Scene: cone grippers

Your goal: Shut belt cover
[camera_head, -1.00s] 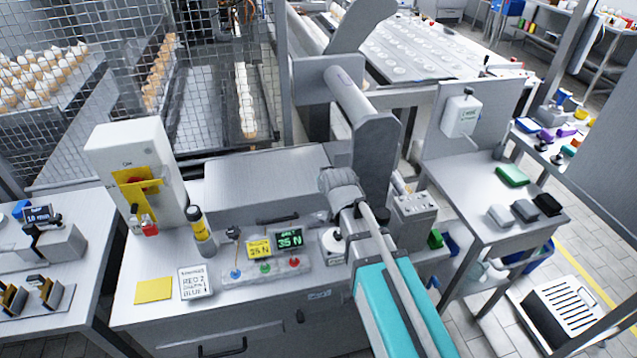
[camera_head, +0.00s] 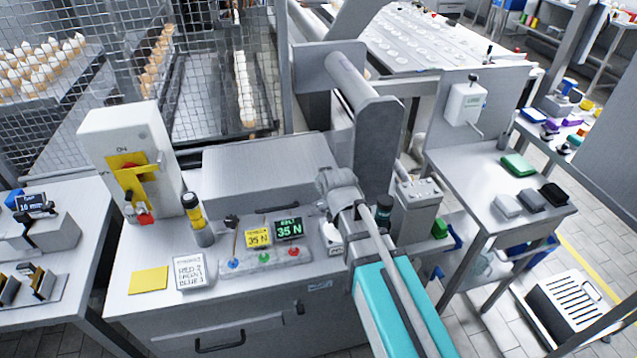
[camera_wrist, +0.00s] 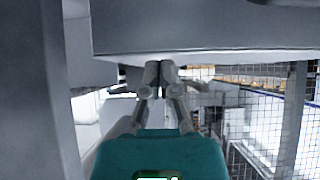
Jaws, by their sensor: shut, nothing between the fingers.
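My gripper (camera_wrist: 159,72) is shut and empty in the wrist view, its two fingertips together just under the lower edge of a wide grey panel (camera_wrist: 205,28). I cannot tell whether they touch it. This panel may be the belt cover. My gripper's fingers are hidden in the head view behind my grey wrist and teal arm.
A control bench carries a button panel (camera_head: 262,261), a switch box (camera_head: 130,165) and a low grey box (camera_head: 268,165). A wire mesh guard (camera_head: 80,80) stands behind. A side table (camera_head: 465,160) is at right. A grey upright (camera_wrist: 45,90) stands close at left in the wrist view.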

